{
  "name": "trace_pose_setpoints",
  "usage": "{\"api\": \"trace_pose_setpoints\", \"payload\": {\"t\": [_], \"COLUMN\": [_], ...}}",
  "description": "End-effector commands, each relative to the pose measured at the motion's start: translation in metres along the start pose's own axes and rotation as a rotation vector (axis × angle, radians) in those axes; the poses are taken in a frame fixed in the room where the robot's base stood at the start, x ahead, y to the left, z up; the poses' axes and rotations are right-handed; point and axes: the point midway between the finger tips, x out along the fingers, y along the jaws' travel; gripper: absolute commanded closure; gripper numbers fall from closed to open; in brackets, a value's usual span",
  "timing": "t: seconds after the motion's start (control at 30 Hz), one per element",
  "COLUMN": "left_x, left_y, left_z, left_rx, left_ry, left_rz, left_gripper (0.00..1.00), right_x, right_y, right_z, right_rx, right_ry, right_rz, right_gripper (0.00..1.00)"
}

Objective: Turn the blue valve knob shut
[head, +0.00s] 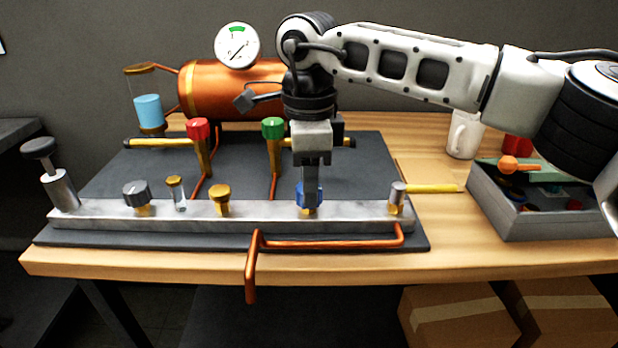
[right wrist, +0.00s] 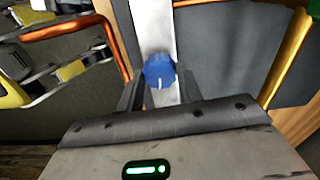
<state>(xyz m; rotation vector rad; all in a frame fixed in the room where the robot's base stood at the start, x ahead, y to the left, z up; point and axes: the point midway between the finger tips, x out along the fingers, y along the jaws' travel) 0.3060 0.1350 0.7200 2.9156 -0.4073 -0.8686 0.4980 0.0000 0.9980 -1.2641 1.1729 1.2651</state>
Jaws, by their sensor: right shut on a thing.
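The blue valve knob (head: 309,196) stands on a brass stem on the metal rail (head: 270,217), right of the middle. My right gripper (head: 311,185) points straight down over it, its fingers at the knob's sides and shut on it. In the right wrist view the blue knob (right wrist: 160,72) lies between the two dark fingertips (right wrist: 160,92), with a white mark on its face pointing toward the bottom of the picture. The fingers hide part of the knob in the head view. My left gripper is not in view.
Red (head: 198,130) and green (head: 272,129) valve knobs stand behind the rail, below a copper boiler (head: 215,88) with a gauge (head: 237,45). A grey knob (head: 136,191) sits left on the rail. A grey parts bin (head: 540,222) and white mug (head: 464,136) stand at right.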

Motion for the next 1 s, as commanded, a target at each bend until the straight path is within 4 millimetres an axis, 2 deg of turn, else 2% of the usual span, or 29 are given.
{"api": "trace_pose_setpoints", "payload": {"t": [1.0], "left_x": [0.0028], "left_y": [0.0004], "left_z": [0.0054], "left_rx": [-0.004], "left_ry": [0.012], "left_rz": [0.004], "left_gripper": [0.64], "right_x": [-0.0006], "right_y": [-0.0001], "right_z": [-0.0003], "right_rx": [0.948], "right_ry": [0.0], "right_rz": [-0.002], "right_gripper": [0.87]}}
